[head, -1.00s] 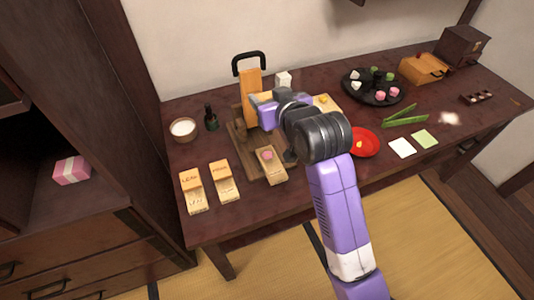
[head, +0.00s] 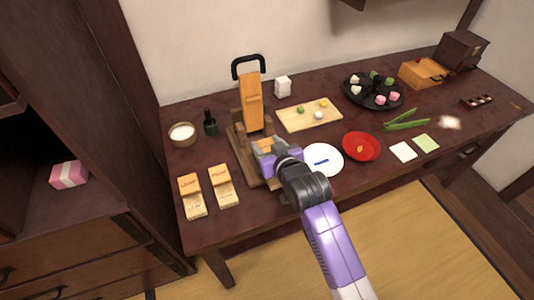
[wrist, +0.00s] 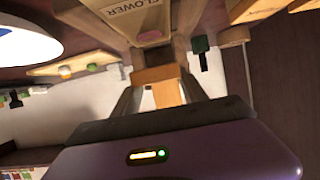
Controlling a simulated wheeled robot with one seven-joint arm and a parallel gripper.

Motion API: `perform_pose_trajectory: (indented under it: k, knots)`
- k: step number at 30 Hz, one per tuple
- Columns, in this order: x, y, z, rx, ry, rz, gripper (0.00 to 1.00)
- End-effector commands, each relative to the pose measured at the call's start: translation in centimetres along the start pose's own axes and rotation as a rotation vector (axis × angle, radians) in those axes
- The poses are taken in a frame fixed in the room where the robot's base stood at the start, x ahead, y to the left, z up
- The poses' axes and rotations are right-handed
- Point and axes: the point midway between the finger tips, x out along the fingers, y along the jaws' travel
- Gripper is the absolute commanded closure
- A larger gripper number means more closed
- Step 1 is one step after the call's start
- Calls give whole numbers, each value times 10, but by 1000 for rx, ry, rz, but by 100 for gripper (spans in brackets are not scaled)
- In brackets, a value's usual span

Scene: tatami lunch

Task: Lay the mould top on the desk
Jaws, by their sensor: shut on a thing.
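My gripper (head: 266,146) is over the front of the wooden press on the desk (head: 230,225). In the wrist view its fingers (wrist: 158,92) are shut on a small orange wooden piece (wrist: 158,75), which looks like the mould top. A pale mould part marked FLOWER (wrist: 148,20) with a pinkish spot lies just beyond it. I cannot tell whether the two touch. In the head view my gripper and arm hide most of this.
The press's orange lever (head: 252,105) stands raised behind my gripper. Leaf and moon moulds (head: 191,195) lie at the left front. A white plate (head: 324,170), red dish (head: 361,147) and board (head: 300,122) are to the right. Bare desk shows along the front edge.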

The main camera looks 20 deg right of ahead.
Motion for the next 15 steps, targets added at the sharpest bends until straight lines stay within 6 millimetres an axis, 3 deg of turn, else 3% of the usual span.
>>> perform_pose_trajectory:
  k: [9, 15]
  knots:
    - [14, 0, 34, 0, -1, 0, 89]
    - [14, 0, 35, 0, 0, 0, 89]
